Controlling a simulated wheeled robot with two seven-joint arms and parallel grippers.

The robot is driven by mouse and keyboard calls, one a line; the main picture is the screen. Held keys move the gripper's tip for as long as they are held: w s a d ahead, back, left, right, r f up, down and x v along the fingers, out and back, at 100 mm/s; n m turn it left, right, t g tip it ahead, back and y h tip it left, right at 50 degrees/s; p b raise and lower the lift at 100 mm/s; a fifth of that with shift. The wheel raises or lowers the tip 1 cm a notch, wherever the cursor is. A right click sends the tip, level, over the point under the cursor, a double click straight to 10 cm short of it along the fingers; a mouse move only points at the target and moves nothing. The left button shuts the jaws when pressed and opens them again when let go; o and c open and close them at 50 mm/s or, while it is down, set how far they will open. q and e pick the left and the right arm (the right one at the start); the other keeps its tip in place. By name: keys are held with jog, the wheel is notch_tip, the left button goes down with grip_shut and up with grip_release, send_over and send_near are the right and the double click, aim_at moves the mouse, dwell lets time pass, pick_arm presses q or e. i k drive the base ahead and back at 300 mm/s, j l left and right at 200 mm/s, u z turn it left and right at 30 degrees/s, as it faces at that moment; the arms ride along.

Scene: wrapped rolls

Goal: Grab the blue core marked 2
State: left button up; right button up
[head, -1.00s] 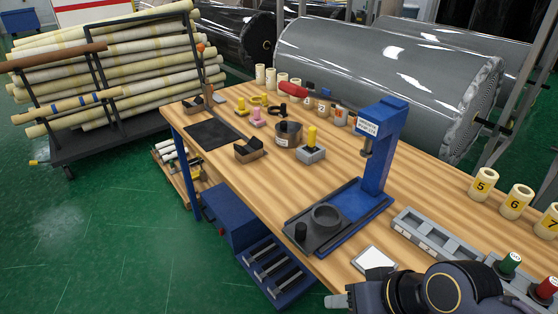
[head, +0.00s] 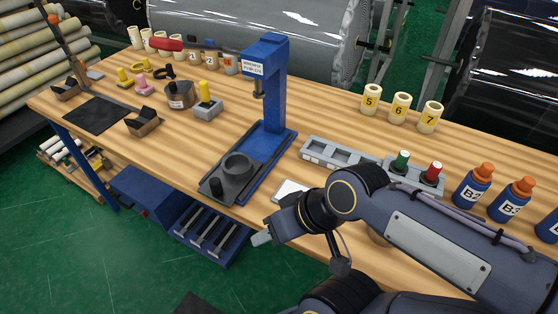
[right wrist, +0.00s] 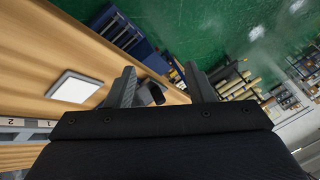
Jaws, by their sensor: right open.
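A dark blue bottle-like piece (head: 472,186) with an orange top and a label reading B2 stands on the right part of the wooden table. A similar blue piece (head: 514,199), its label seemingly B3, stands to its right, and a further blue one is cut by the right edge. My right gripper (head: 262,238) is over the table's front edge, left of and well apart from these pieces. In the right wrist view my right gripper (right wrist: 163,78) is open, with nothing between its fingers. My left gripper is out of view.
My right arm stretches across the table's front right. Cream cores marked 5 (head: 371,99), 6 (head: 400,107) and 7 (head: 431,117) stand behind. A grey slotted tray (head: 345,157), green piece (head: 402,163), red piece (head: 432,173) and blue press (head: 270,85) are nearby.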

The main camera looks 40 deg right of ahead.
aim_at(469, 191)
jog(key=z, duration=2.9)
jog(key=i+l+u, duration=0.1)
jog(key=l+u, duration=0.2)
jog(key=i+l+u, duration=0.1)
jog(key=l+u, duration=0.2)
jog(key=l, duration=0.15)
jog(key=l+u, duration=0.4)
jog(key=u, duration=0.7)
